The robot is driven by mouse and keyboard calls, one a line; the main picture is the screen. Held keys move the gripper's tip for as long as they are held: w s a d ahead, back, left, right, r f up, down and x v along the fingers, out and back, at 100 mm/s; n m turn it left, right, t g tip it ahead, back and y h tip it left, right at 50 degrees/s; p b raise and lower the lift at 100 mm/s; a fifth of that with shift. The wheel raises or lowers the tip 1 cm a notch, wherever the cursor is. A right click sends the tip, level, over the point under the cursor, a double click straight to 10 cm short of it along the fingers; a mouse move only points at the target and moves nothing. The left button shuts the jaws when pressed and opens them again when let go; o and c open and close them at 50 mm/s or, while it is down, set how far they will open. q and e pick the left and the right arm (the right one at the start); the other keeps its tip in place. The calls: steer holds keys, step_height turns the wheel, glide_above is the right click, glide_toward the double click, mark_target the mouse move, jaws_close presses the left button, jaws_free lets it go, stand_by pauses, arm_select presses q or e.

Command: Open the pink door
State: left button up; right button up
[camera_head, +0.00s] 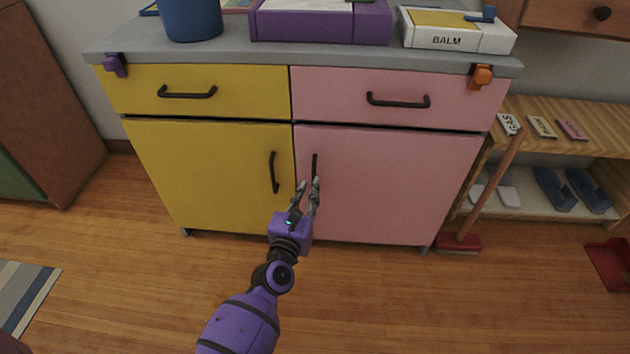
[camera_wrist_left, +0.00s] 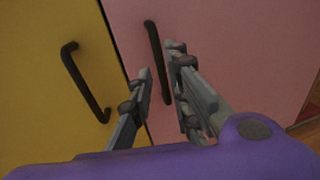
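The pink door (camera_head: 390,185) is the lower right door of a yellow and pink cabinet, and it is shut. It fills the upper right of the left wrist view (camera_wrist_left: 250,60). Its upright black handle (camera_head: 314,165) is near its left edge and also shows in the left wrist view (camera_wrist_left: 154,50). My left gripper (camera_head: 309,184) is open, its fingertips at the lower part of this handle. In the left wrist view the handle's lower end lies between the two fingers (camera_wrist_left: 158,78). I cannot tell whether they touch it. My right gripper is not in view.
The yellow door (camera_head: 210,175) with its own black handle (camera_head: 274,172) is just left. A pink drawer (camera_head: 380,98) is above. A red-based broom (camera_head: 458,242) leans right of the cabinet, by a shoe shelf (camera_head: 570,130). The wooden floor in front is clear.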

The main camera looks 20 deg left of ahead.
arm_select(q)
steer(key=w+b, duration=0.1)
steer(key=w, duration=0.4)
steer(key=shift+a, duration=0.2)
jaws_close()
